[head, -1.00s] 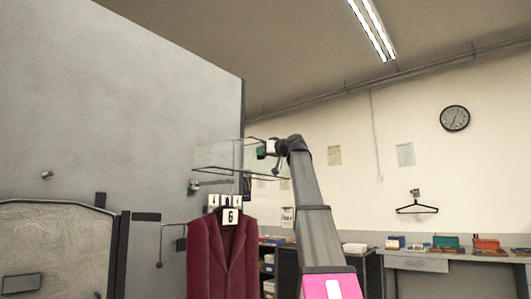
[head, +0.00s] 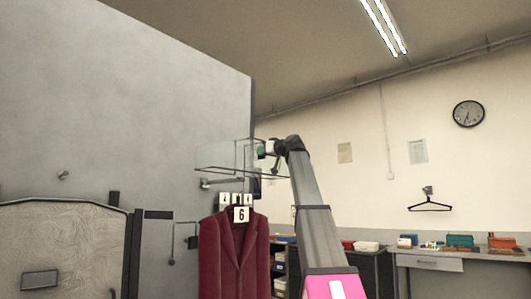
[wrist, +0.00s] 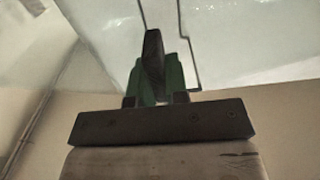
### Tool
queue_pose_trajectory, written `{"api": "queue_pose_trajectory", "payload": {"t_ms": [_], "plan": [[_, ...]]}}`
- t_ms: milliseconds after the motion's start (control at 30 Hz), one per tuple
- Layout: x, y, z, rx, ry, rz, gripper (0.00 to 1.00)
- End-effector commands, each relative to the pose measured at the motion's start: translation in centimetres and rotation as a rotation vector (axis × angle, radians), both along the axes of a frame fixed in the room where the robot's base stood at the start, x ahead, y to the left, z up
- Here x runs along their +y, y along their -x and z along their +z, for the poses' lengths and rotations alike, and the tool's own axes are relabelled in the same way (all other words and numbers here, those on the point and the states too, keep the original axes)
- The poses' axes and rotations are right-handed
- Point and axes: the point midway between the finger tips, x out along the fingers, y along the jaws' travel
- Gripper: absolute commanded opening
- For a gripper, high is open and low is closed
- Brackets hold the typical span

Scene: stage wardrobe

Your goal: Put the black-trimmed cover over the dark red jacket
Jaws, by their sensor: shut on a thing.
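The dark red jacket (head: 233,258) hangs at the lower middle of the head view with a white tag reading 6 at its neck. The clear cover with thin dark edging (head: 222,157) is held up in the air above the jacket, apart from it. My gripper (head: 266,150) is at the cover's right end. In the wrist view my gripper (wrist: 155,78) has green fingers shut on a dark tab of the cover, and the clear sheet (wrist: 240,35) spreads beyond it. The cover's lower opening edge is faint against the wall.
A wall bracket (head: 212,183) sticks out just above the jacket. A grey partition (head: 150,110) stands at left, with a pale panel (head: 65,245) below. An empty hanger (head: 430,205) hangs at right above a workbench (head: 460,255) with several boxes.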

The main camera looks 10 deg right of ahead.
Motion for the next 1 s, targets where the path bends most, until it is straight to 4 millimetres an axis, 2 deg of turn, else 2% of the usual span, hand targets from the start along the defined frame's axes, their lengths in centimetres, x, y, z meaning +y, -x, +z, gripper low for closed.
{"api": "queue_pose_trajectory", "payload": {"t_ms": [1000], "plan": [[3.6, -5.0, 0.0, 0.0, 0.0, 0.0, 0.0]]}}
